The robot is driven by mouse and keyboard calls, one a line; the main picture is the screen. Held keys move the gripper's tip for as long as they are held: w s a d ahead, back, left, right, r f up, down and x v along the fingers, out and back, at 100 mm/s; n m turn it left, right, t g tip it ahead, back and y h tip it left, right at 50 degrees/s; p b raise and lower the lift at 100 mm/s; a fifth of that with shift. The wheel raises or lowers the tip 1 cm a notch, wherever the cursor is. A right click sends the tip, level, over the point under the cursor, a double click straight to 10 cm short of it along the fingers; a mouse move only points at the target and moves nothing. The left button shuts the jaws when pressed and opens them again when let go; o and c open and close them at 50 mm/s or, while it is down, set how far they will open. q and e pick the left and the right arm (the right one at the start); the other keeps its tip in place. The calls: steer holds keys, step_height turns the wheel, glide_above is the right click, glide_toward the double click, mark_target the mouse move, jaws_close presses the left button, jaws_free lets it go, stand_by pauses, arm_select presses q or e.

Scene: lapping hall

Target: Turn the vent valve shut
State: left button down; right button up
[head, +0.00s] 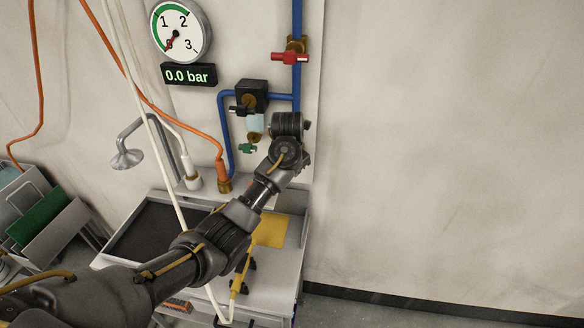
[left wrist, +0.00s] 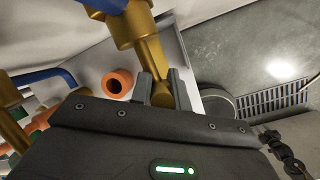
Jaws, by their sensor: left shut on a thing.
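My left gripper (left wrist: 159,88) is shut on the lower end of a brass stem (left wrist: 151,58), which comes down from a brass fitting (left wrist: 130,24) in the left wrist view. I cannot tell for sure that this is the vent valve. In the head view my left wrist covers the fingers and what they hold, to the right of the black filter unit (head: 250,94). A green-handled valve (head: 247,148) hangs below that unit. A red-handled valve (head: 290,58) sits higher on the blue pipe (head: 297,18). My right gripper is not in view.
A round gauge (head: 181,30) has its needle near zero, and the display (head: 189,75) reads 0.0 bar. An orange hose (head: 182,118) and a shower-like head (head: 127,158) are to the left. A bench with a dark tray (head: 150,233) stands below. The wall to the right is clear.

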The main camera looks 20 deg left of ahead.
arm_select(q)
steer(key=y, duration=0.5)
steer(key=shift+w+m+g+y, duration=0.1)
steer(key=shift+m+g+y, duration=0.2)
steer(key=shift+m, duration=0.1)
steer(key=y, duration=0.4)
steer(key=shift+m, duration=0.4)
steer(key=y, duration=0.1)
steer(key=y+b, duration=0.1)
steer(key=shift+f+m+y, duration=0.2)
steer(key=shift+m+y, duration=0.1)
steer(key=shift+m+y+b, duration=0.3)
steer(key=shift+y+b, duration=0.5)
steer(key=shift+y, duration=0.4)
steer(key=c, duration=1.3)
jaws_free()
steer(key=shift+f, duration=0.1)
steer(key=shift+c, duration=0.2)
